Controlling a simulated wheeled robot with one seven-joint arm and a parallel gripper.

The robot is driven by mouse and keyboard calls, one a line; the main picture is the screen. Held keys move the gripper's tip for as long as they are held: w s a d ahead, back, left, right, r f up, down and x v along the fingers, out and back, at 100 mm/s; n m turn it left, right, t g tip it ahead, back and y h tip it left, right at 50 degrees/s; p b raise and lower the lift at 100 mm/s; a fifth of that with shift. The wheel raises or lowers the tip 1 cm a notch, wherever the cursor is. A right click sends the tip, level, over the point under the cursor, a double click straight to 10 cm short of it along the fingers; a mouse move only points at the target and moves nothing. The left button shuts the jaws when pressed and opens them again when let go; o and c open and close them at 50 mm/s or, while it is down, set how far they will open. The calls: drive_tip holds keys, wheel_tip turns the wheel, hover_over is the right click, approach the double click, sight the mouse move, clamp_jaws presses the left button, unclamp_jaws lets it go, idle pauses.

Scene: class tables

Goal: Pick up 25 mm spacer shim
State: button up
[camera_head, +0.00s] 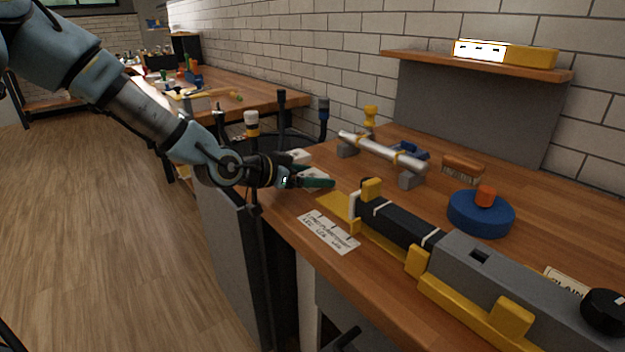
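My gripper (322,182) reaches in from the left over the near left corner of the wooden workbench (292,226). Its dark green fingers point right, seen side-on, and I cannot tell if they are open or shut. Small pale blocks (298,157) show just behind and below the fingers, partly hidden by them. I cannot tell which piece is the 25 mm spacer shim, and no 25 mm marking is readable. A white printed card (328,232) lies on the bench in front of the gripper.
A long grey and black tool in a yellow cradle (430,285) fills the front right. Behind are a silver tube on grey blocks (380,151), a brush (463,170) and a blue disc (480,214).

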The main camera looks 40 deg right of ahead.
drive_tip(key=c, duration=1.1)
